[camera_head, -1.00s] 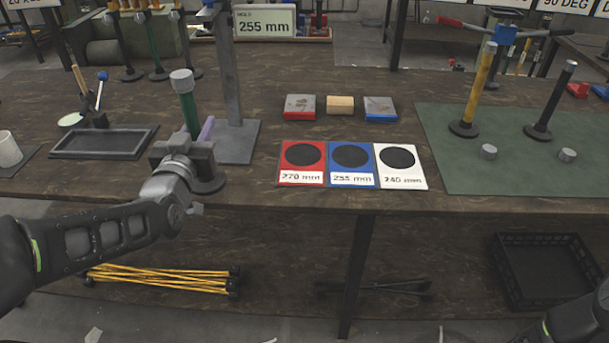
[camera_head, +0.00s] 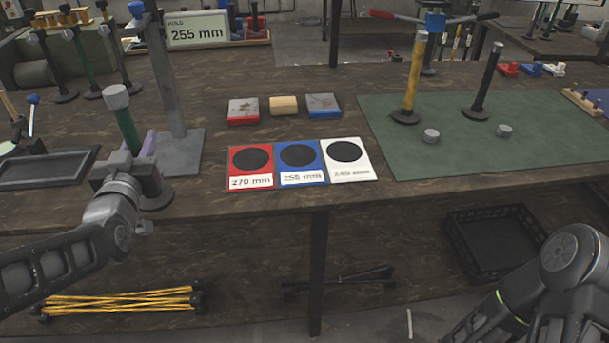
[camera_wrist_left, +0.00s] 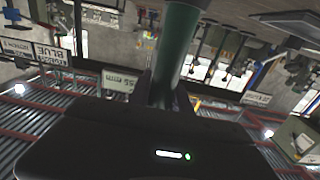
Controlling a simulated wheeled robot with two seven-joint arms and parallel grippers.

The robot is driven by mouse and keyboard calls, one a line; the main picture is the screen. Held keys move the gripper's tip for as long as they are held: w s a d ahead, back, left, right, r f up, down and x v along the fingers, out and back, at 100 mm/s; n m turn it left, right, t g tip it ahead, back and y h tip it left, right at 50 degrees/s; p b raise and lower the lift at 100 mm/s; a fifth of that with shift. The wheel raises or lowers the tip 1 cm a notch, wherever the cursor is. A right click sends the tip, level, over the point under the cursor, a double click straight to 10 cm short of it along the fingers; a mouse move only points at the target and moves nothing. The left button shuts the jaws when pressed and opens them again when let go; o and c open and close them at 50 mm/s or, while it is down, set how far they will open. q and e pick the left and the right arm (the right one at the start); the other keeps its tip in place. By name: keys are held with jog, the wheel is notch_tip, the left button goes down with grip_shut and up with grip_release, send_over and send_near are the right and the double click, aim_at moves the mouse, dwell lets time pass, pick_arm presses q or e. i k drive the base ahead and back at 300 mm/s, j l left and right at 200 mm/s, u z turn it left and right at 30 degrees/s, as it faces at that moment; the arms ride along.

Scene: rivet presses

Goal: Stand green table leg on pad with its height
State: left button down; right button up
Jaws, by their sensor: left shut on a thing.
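The green table leg (camera_head: 126,127) has a grey cap on top and a dark round foot below. My left gripper (camera_head: 127,168) is shut around its lower part; the wrist view also shows the green leg (camera_wrist_left: 176,45) between the fingers. The leg is roughly upright in front of the grey gauge stand (camera_head: 166,85), near the table's front edge. I cannot tell whether its foot touches the table. The red 270 mm pad (camera_head: 236,169), blue 255 mm pad (camera_head: 284,167) and white 240 mm pad (camera_head: 364,171) lie right of it, bare. My right gripper is out of view.
A sign (camera_head: 198,31) reads 255 mm. Three small blocks, including a wooden one (camera_head: 284,105), lie behind the pads. A green mat (camera_head: 450,155) at right bears a yellow leg (camera_head: 414,80), a black leg (camera_head: 487,82) and two grey caps. A dark tray (camera_head: 45,170) lies left.

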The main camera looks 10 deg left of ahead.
aim_at(298, 155)
jog(key=i+l, duration=0.1)
jog(key=l, duration=0.95)
jog(key=i+l, duration=0.15)
jog(key=l, duration=0.35)
